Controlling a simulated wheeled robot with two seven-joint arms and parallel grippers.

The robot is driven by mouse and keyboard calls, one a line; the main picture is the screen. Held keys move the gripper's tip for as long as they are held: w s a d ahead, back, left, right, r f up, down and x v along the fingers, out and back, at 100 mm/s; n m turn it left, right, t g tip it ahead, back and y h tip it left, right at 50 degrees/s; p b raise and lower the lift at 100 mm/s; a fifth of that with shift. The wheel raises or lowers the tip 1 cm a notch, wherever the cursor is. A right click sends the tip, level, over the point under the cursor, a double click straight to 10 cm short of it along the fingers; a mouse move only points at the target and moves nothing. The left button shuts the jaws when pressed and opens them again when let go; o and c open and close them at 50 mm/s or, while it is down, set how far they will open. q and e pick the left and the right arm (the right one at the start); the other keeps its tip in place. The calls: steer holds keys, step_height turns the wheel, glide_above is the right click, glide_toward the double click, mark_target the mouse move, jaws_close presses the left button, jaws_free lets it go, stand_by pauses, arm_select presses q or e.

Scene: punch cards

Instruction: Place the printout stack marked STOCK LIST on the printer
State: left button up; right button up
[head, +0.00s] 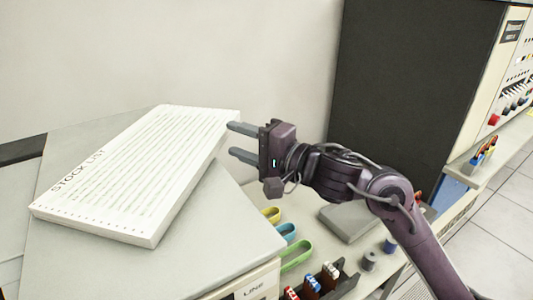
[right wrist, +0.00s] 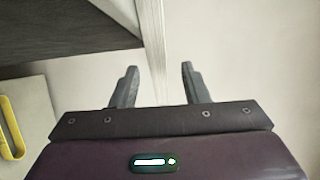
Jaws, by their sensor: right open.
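The printout stack (head: 135,172), white with green-lined print and STOCK LIST on its top sheet, lies flat on the grey top of the printer (head: 215,235), whose front label reads LINE in part. My right gripper (head: 231,140) is open at the stack's right edge, fingers pointing left. In the right wrist view the stack's pale layered edge (right wrist: 152,35) runs up from the gap between the open fingers (right wrist: 158,85). I cannot tell whether either finger touches it. My left gripper is not in view.
Yellow, blue and green rings (head: 296,256) sit beside the printer, with a flat grey box (head: 348,220) and small spools (head: 370,260) on a lower surface. A tall dark cabinet (head: 415,80) stands behind my right arm.

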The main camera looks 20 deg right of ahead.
steer(key=b+v, duration=0.1)
steer(key=v, duration=0.7)
steer(key=shift+a, duration=0.1)
